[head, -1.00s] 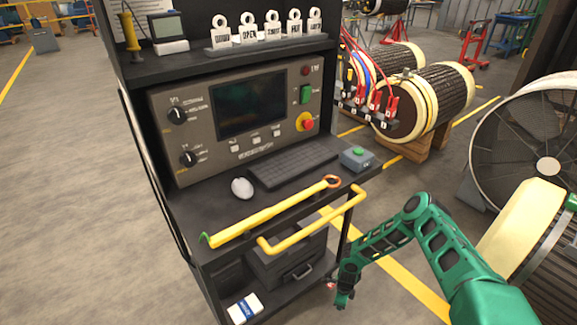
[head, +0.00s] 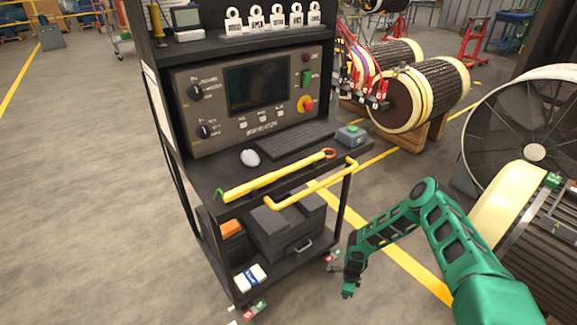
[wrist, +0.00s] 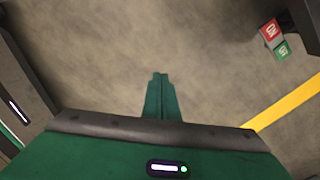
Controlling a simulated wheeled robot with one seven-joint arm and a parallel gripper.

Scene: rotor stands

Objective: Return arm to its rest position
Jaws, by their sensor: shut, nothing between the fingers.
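My green arm reaches in from the lower right in the head view. My gripper (head: 348,292) points down at its end, to the right of the dark test cart (head: 215,200) and apart from it. In the wrist view my gripper (wrist: 160,76) shows its two green fingers together, with nothing between them and bare floor beyond.
A yellow hooked rod (head: 270,178) lies on the cart's shelf, near the yellow handle (head: 310,188). Rotors (head: 420,95) and a large fan (head: 530,130) stand right.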

